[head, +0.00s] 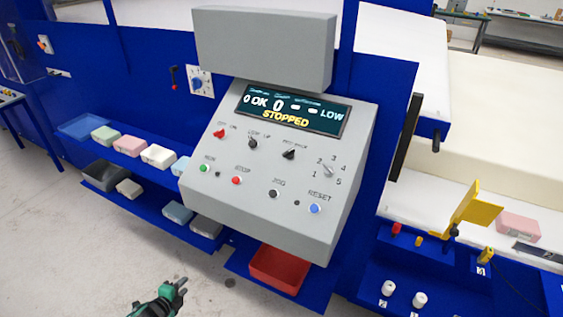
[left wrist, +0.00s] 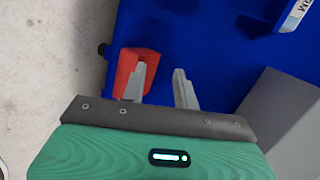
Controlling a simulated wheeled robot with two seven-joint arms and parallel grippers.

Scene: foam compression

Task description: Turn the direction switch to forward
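The grey control console (head: 262,205) stands in the middle of the head view, with a display (head: 291,110) reading STOPPED. Its upper row holds a red switch (head: 219,133), a black switch (head: 252,143) and another black switch (head: 289,154). Their small labels are too blurred to tell surely which is the direction switch. My left gripper (head: 179,286) is at the bottom of the head view, below and left of the console, touching none of it. In the left wrist view its two fingers (left wrist: 160,75) stand apart with nothing between them. My right gripper is not in view.
Below the switches are green (head: 205,168), red (head: 236,180), black (head: 273,193) and blue (head: 315,208) buttons. A numbered rotary selector (head: 328,170) sits at the right. A red bin (head: 279,270) lies under the console. Blue shelves (head: 75,129) with foam blocks stand left.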

